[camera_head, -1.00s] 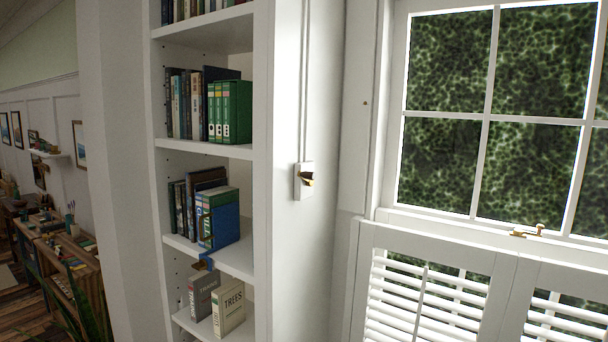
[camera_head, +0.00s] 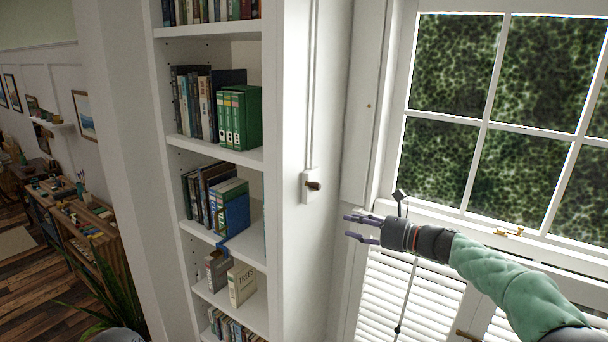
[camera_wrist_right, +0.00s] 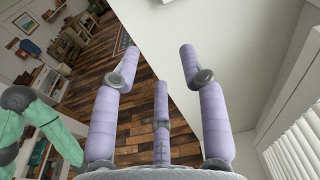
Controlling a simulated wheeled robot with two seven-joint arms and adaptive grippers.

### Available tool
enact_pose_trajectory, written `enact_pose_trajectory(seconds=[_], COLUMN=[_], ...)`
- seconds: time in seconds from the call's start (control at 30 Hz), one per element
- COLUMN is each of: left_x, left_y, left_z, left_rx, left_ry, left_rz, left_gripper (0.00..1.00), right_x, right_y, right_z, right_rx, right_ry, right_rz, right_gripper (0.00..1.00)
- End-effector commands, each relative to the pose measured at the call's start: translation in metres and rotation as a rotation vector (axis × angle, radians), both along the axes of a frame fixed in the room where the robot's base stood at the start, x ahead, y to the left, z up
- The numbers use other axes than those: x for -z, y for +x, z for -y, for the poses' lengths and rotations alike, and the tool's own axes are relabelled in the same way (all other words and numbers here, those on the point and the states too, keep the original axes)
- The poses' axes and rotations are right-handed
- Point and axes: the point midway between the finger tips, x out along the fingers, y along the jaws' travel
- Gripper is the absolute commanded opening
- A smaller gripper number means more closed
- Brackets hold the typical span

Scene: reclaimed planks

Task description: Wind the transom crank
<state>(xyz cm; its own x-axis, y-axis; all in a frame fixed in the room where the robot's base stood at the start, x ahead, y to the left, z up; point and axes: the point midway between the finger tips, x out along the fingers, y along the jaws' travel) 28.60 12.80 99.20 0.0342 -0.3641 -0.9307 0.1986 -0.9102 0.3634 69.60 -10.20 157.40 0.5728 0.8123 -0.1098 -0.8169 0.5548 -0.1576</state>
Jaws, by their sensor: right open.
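The transom crank (camera_head: 313,186) is a small dark brass fitting on a white plate, fixed to the white side panel beside the window. A thin rod or conduit runs up the panel above it. My right gripper (camera_head: 347,227) has come in from the right, with its lavender fingers spread and empty. In the head view its tips appear right of the crank and a little lower, apart from it. The right wrist view shows the open fingers (camera_wrist_right: 155,62) against the white panel and wood floor; I cannot make out the crank there. My left gripper is not in view.
A white bookshelf (camera_head: 272,230) with books stands left of the crank. The window (camera_head: 470,125) and white shutters (camera_head: 375,290) are behind and right of my right arm. A thin dark rod (camera_head: 404,275) hangs by the shutters. Wood floor (camera_head: 45,285) lies far left.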

Motion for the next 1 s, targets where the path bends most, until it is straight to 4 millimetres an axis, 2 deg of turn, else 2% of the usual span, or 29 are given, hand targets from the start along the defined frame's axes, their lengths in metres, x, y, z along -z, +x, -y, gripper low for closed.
enact_pose_trajectory(seconds=[0.03,0.1,0.23,0.37,0.8,1.0], left_x=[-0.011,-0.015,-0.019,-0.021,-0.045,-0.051], left_y=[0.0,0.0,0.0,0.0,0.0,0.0], left_z=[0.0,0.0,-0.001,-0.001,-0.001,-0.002], left_rx=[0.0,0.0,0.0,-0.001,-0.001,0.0], left_ry=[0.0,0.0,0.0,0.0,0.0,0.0], left_rz=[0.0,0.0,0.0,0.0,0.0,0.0], left_gripper=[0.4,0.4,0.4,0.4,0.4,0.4], right_x=[-0.029,-0.052,-0.073,-0.077,-0.077,-0.076], right_y=[-0.002,-0.004,-0.007,-0.003,0.038,0.049], right_z=[0.0,0.001,0.0,-0.008,-0.068,-0.084], right_rx=[-0.005,-0.014,-0.023,-0.026,-0.024,-0.022], right_ry=[0.032,0.07,0.107,0.114,0.112,0.112], right_rz=[0.012,0.021,0.03,0.032,0.032,0.033], right_gripper=[0.43,0.43,0.43,0.43,0.43,0.43])
